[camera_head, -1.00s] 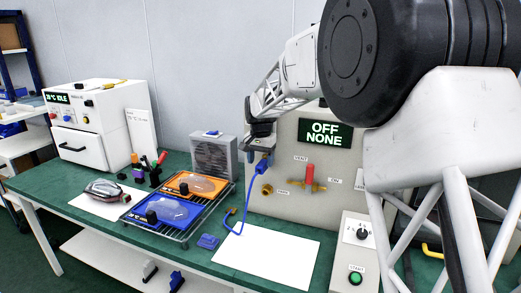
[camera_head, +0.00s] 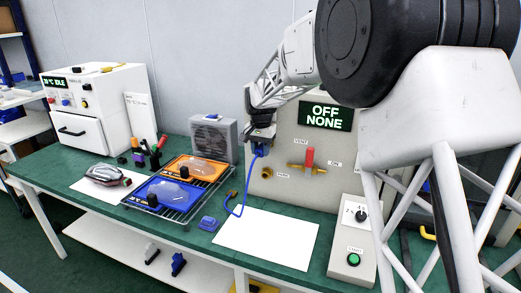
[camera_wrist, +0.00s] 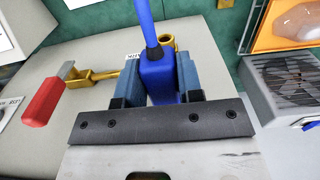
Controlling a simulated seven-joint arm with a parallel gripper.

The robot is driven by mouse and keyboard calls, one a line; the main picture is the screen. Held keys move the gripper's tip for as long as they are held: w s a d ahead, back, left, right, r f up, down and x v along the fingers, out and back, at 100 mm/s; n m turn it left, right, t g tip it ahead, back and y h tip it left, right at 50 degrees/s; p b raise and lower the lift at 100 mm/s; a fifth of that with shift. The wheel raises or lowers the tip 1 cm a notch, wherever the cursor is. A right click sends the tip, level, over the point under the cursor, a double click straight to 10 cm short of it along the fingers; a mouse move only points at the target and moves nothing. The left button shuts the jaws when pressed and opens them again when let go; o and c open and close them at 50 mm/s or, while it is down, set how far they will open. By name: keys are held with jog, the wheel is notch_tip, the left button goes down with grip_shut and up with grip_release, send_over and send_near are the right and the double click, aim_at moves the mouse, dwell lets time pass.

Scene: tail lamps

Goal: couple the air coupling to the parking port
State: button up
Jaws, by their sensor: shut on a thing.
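My gripper (camera_head: 261,141) is shut on the blue air coupling (camera_wrist: 158,76), which sits between its two blue-grey fingers in the wrist view. The coupling also shows just below the gripper in the head view (camera_head: 259,150). A blue hose (camera_wrist: 146,22) leaves its end and hangs down to the table. The brass port (camera_head: 267,173) on the grey panel lies a little below the coupling, apart from it in the head view. The port's ring (camera_wrist: 167,42) shows partly behind the coupling in the wrist view. The label beside it is too small to read surely.
The panel carries a brass valve with a red lever (camera_head: 310,157) right of the port and an "OFF NONE" display (camera_head: 325,115). A fan unit (camera_head: 213,138) stands close at left. A wire rack (camera_head: 187,218) holds orange and blue trays. White paper (camera_head: 267,240) lies clear in front.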

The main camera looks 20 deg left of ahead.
jog(key=shift+o, duration=1.4)
jog(key=c, duration=0.5)
jog(key=shift+s, duration=1.65)
jog(key=shift+s, duration=0.9)
jog(key=shift+f, duration=0.25)
jog(key=shift+f, duration=6.5)
